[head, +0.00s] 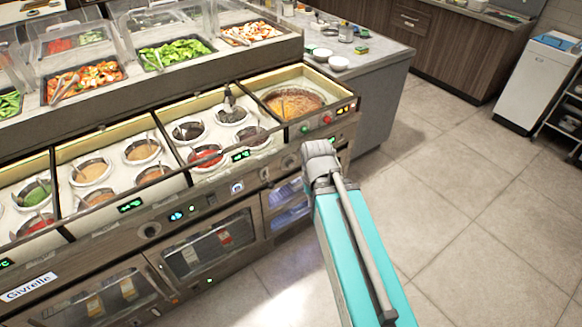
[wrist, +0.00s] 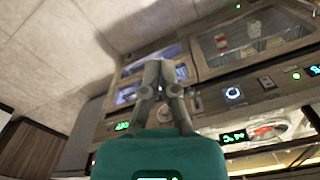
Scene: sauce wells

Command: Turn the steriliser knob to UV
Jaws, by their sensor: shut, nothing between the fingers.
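The steriliser (head: 287,203), with blue-lit windows, sits low at the right end of the counter front. A small round knob (head: 264,173) is on the panel just above and left of it; I cannot read its setting. My gripper (head: 318,157) is in front of the counter's right end, right of the knob in the picture, with its fingertips hidden. The blue-lit steriliser windows (wrist: 128,92) show beside the fingers. The fingers may cover the knob there; I cannot tell whether they touch it.
A lit blue-ring control (wrist: 232,94) and a switch (wrist: 266,82) are on the same panel. Glass-fronted cabinets (head: 212,243) are below it. Sauce wells (head: 206,155) and a soup well (head: 293,102) are above. The tiled floor (head: 470,200) to the right is clear.

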